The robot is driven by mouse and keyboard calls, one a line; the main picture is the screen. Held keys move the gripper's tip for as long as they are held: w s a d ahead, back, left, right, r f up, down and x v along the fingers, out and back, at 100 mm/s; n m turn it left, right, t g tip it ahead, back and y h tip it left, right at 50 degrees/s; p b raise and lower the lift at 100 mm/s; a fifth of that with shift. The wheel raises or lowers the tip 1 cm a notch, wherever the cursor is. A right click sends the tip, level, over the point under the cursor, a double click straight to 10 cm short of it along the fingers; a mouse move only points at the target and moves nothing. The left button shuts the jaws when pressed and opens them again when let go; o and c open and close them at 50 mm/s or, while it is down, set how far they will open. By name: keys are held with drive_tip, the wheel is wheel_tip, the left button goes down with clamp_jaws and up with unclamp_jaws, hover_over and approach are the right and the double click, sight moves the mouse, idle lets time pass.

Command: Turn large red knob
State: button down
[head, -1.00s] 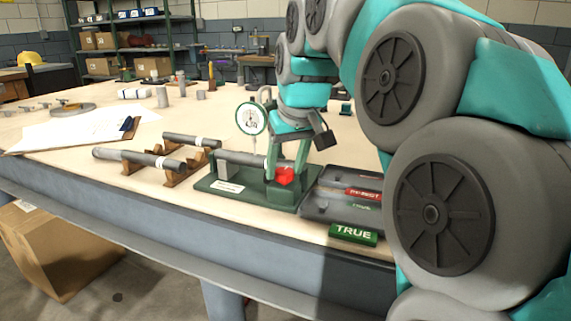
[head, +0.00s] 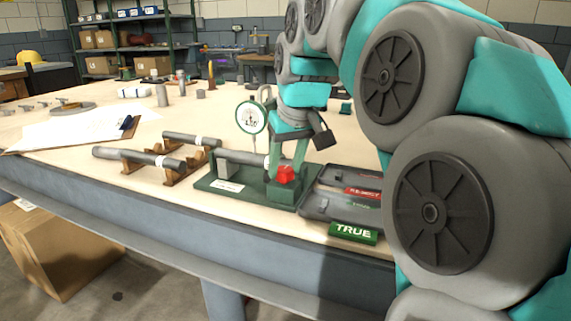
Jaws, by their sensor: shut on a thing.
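The large red knob (head: 285,174) sits at the right end of a green fixture (head: 228,187) on the workbench. A grey shaft (head: 240,158) lies across the fixture, its right end near the knob. A round dial gauge (head: 251,117) with a green rim stands behind the shaft. My gripper (head: 284,168) reaches down from above with its teal fingers shut on the knob. The fingers hide part of the knob and the far side of the grip.
More shafts (head: 140,158) rest on wooden stands at left. Papers and a clipboard (head: 80,130) lie further left. My arm fills the right side.

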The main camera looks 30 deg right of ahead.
drive_tip(key=m+h+b, duration=0.1)
drive_tip(key=m, duration=0.2)
drive_tip(key=shift+m, duration=0.3)
drive_tip(key=shift+w+a+m+g+h+b, duration=0.15)
drive_tip(key=shift+m+g+h, duration=0.25)
drive_tip(key=shift+m, duration=0.6)
drive_tip(key=shift+s+m+g+h+b, duration=0.1)
drive_tip(key=shift+m+g+h+b, duration=0.25)
drive_tip(key=shift+m, duration=0.65)
drive_tip(key=c, duration=0.7)
unclamp_jaws()
drive_tip(key=shift+v, duration=3.9)
